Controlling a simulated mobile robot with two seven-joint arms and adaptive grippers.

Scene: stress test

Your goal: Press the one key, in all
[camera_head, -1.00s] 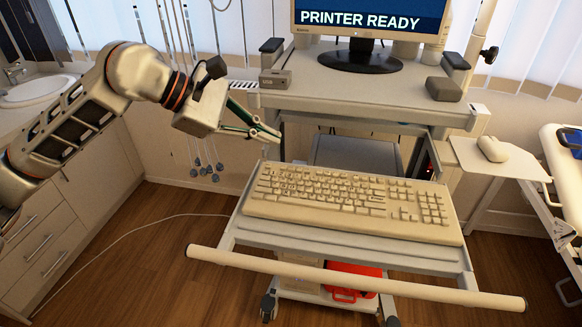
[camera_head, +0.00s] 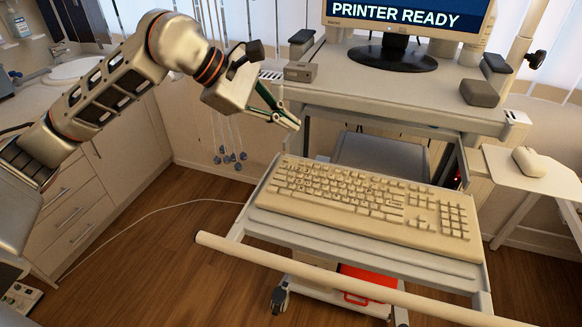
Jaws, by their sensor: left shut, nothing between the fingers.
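A beige keyboard (camera_head: 362,208) lies on the pull-out tray (camera_head: 270,222) of a grey cart, its number pad at the right end. Single key legends are too small to read. My left gripper (camera_head: 296,123) is shut and empty. Its fingertips are above and behind the keyboard's back left corner, apart from the keys. A monitor (camera_head: 406,15) on the cart's top shows "PRINTER READY"; its upper part is cut off. My right gripper is not in view.
A tan handle bar (camera_head: 330,277) runs along the tray's front. A mouse (camera_head: 528,161) lies on a side shelf (camera_head: 545,180) at the right. Small grey boxes (camera_head: 480,92) stand on the cart top. A sink counter is at the left.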

